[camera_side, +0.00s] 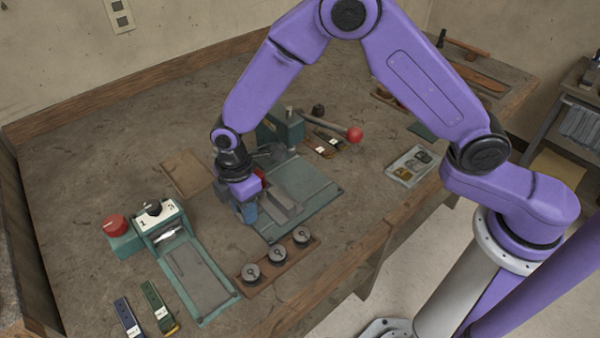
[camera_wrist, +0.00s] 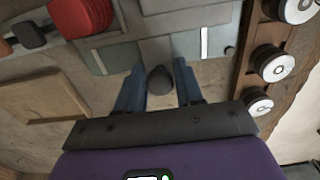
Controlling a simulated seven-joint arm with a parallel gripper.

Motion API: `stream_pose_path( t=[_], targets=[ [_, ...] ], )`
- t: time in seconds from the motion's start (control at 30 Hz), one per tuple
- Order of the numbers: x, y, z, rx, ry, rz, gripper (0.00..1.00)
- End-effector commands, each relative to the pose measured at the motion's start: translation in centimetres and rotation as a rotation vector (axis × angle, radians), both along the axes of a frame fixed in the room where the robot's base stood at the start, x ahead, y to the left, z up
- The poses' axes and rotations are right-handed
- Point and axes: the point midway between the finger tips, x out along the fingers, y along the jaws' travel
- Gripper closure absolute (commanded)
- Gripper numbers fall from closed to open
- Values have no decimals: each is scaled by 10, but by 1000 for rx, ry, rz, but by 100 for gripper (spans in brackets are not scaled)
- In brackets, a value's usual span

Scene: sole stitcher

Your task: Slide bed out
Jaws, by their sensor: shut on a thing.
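My gripper (camera_side: 250,212) points down over the near left part of a green machine base (camera_side: 312,195). Its blue fingers (camera_wrist: 158,88) show in the wrist view, closed around a dark round knob (camera_wrist: 160,81). The knob sits at the end of a grey sliding bed (camera_wrist: 157,48), which runs away from it over the base. In the side view the grey bed (camera_side: 284,205) lies beside the gripper, and the knob is hidden by the fingers. The green stitcher body (camera_side: 283,130) stands behind, with a lever ending in a red ball (camera_side: 354,135).
A wooden rack with several round spools (camera_side: 277,254) lies close in front. A second green machine (camera_side: 160,227) with a red knob and long plate (camera_side: 200,278) stands left. A flat wooden board (camera_side: 186,172) lies behind left. Bench to the far left is clear.

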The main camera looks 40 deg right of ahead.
Motion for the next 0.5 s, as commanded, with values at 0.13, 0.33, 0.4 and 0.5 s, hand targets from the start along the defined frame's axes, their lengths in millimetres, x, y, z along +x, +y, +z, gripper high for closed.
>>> stream_pose_path(
  t=[0.13, 0.33, 0.4, 0.5],
  targets=[
    [0, 10, 1, 4, -4, 2, 81],
    [1, 19, 1, 3, -3, 1, 81],
    [1, 22, 1, 3, -3, 1, 81],
    [0, 24, 1, 3, -3, 1, 81]
  ],
)
